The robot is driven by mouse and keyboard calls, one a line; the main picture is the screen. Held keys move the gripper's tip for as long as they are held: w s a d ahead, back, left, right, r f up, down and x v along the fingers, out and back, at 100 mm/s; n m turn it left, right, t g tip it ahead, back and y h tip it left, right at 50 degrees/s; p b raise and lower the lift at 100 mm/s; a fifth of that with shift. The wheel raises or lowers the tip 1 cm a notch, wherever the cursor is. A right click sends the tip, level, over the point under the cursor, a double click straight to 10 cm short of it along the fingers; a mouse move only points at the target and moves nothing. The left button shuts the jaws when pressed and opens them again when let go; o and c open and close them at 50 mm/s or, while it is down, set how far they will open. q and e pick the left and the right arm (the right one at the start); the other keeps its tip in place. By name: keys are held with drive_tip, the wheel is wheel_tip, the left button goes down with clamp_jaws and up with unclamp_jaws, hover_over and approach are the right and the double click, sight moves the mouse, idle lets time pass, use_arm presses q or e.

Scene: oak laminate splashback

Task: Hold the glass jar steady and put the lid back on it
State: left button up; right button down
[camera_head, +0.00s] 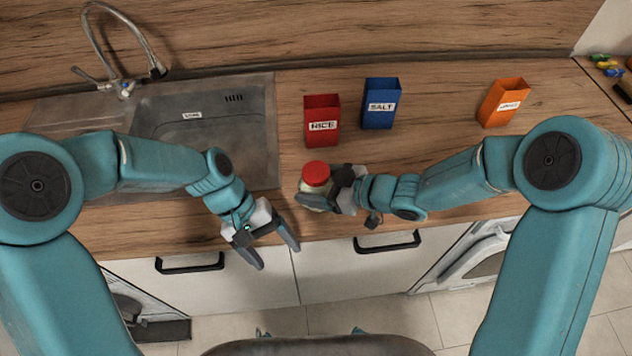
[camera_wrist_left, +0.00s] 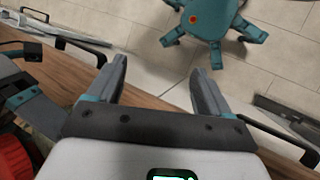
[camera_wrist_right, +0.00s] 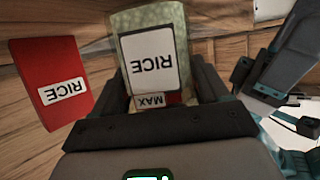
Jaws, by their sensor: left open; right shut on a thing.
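The glass jar (camera_head: 308,201) stands near the counter's front edge, with greenish contents and a RICE label in the right wrist view (camera_wrist_right: 140,18). The red lid (camera_head: 316,172) sits on the jar's top; I cannot tell if it is fully seated. A red piece at the lower left of the left wrist view (camera_wrist_left: 12,158) looks like this lid. My right gripper (camera_head: 322,195) is shut on the jar's body from the right. My left gripper (camera_head: 280,257) is open and empty, left of and below the jar in the picture, beyond the counter's front edge.
Red RICE (camera_head: 321,138), blue SALT (camera_head: 380,119) and orange (camera_head: 502,104) boxes stand behind the jar. A sink (camera_head: 204,145) with a tap (camera_head: 124,86) is at left. Cabinet handles (camera_head: 190,264) stick out below the counter. The counter between the blue and orange boxes is clear.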

use_arm(q)
drive_tip(key=w+a+r+t, duration=0.1)
drive_tip(key=w, duration=0.4)
drive_tip(key=w+a+r+t+y, duration=0.1)
drive_tip(key=w+t, duration=0.1)
drive_tip(key=w, duration=0.4)
drive_tip(key=w+a+r+t+y, duration=0.1)
drive_tip(key=w, duration=0.5)
drive_tip(key=shift+a+r+t, duration=0.15)
drive_tip(key=shift+r+t, duration=0.2)
drive_tip(key=shift+t, duration=0.05)
drive_tip(key=w+r+t+y, duration=0.1)
drive_tip(key=w+r, duration=0.1)
drive_tip(key=w, duration=0.1)
wheel_tip(320, 180, up, 12)
drive_tip(key=n+g+y, duration=0.2)
drive_tip(key=n, duration=0.6)
hover_over(316, 170)
drive_tip(key=shift+f, duration=0.2)
drive_tip(key=shift+s, duration=0.1)
drive_tip(key=shift+f, duration=4)
